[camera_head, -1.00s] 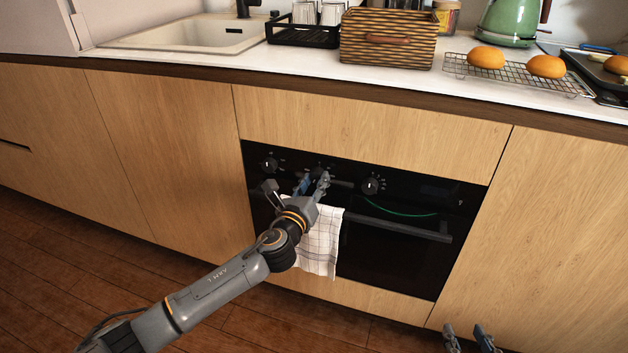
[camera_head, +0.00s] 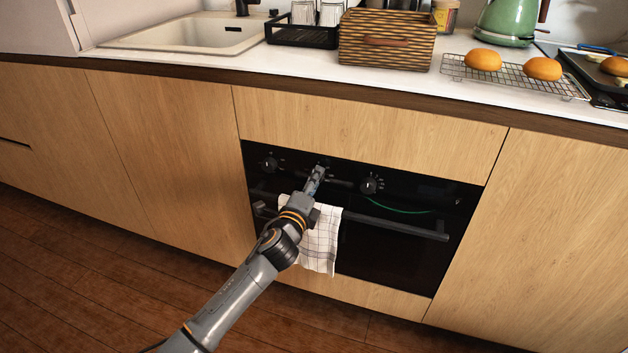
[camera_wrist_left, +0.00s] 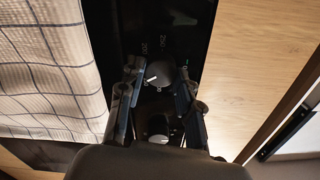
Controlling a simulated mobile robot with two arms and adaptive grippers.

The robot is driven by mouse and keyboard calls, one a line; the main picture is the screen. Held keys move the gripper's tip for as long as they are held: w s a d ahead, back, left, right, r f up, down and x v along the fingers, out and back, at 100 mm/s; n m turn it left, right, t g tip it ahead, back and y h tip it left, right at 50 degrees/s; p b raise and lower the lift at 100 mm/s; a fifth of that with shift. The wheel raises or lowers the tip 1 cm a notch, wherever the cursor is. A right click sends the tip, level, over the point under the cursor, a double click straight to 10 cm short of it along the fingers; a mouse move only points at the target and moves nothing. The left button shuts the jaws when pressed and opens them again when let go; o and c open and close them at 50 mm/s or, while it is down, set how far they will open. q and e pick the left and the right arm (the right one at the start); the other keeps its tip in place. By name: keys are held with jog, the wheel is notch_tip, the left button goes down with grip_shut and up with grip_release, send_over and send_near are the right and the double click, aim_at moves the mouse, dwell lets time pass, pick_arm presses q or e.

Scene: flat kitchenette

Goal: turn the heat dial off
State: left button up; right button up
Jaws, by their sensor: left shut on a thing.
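The heat dial (camera_wrist_left: 158,73) is a dark round knob with a pale pointer mark. Numbers such as 200 and 250 ring it on the black oven panel (camera_head: 435,188). In the left wrist view it lies between the two fingers of my left gripper (camera_wrist_left: 158,82), which is shut on it from both sides. In the head view my left gripper (camera_head: 316,176) is at the middle of the panel and hides most of this dial. The fingertips' exact contact is hard to see. My right gripper is out of view.
Other dials sit left (camera_head: 270,163) and right (camera_head: 369,185) on the panel. A checked towel (camera_head: 322,245) hangs over the oven handle (camera_head: 405,227), close below the gripper. The counter above holds a basket (camera_head: 386,40), buns on a rack and a green kettle.

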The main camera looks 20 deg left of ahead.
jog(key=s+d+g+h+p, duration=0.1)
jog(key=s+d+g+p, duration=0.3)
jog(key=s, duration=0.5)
pick_arm(q)
jog(key=shift+a+n+p, duration=0.15)
jog(key=shift+n+p, duration=3.4)
jog(key=shift+n, duration=11.35)
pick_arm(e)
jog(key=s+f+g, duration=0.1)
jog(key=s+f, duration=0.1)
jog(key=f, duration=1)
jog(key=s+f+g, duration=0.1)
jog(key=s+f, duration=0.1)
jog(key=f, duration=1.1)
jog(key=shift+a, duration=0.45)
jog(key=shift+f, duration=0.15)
pick_arm(q)
jog(key=o, duration=1.1)
jog(key=shift+o, duration=0.2)
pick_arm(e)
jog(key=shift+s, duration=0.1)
pick_arm(q)
jog(key=shift+r, duration=0.1)
